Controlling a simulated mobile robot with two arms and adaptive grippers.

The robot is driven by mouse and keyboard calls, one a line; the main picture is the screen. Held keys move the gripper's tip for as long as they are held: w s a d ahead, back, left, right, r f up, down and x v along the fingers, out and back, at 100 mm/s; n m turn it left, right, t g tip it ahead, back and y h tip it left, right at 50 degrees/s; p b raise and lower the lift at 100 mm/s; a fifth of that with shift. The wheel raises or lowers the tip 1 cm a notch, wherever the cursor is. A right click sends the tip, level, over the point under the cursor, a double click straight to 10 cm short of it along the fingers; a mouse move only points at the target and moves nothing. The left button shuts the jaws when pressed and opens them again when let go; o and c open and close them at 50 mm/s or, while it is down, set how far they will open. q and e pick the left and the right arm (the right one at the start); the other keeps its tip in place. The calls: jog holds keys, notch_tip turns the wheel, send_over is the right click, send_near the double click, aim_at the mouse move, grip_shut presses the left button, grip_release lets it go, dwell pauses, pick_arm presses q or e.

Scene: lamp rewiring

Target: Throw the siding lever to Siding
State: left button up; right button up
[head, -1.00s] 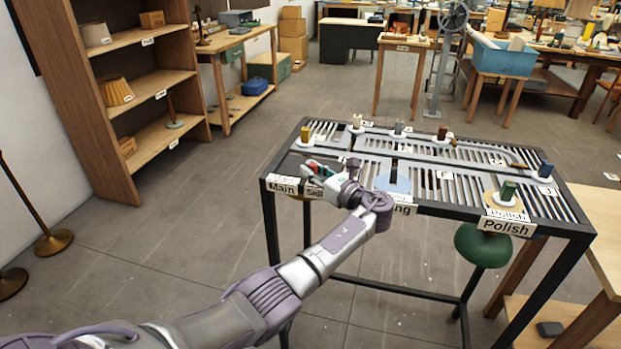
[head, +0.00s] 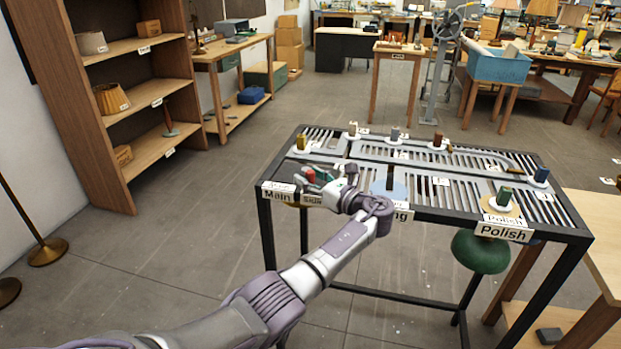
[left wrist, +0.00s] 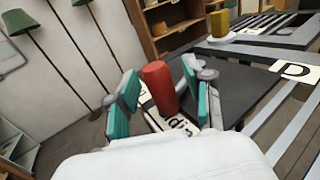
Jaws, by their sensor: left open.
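The siding lever's red cylindrical knob (head: 311,175) shows at the front left of the slatted table, behind the Main sign (head: 276,195) and the Siding sign (head: 312,200). In the left wrist view, the red knob (left wrist: 160,88) stands between the two teal-padded fingers of my open left gripper (left wrist: 157,98), with gaps visible on both sides. A label partly reading "di" (left wrist: 179,126) lies by its base; the rest is covered. In the head view, my left gripper (head: 318,178) reaches in from the front and partly hides the lever. My right gripper is not in view.
The slatted table (head: 430,212) carries several coloured pegs, including a yellow one (head: 302,141) behind the lever and a green one (head: 504,196) near the Polish sign (head: 503,232). A shelf unit (head: 140,100) stands at the left. Floor between shelf and table is clear.

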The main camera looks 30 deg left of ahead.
pick_arm(q)
jog(key=v, duration=1.2)
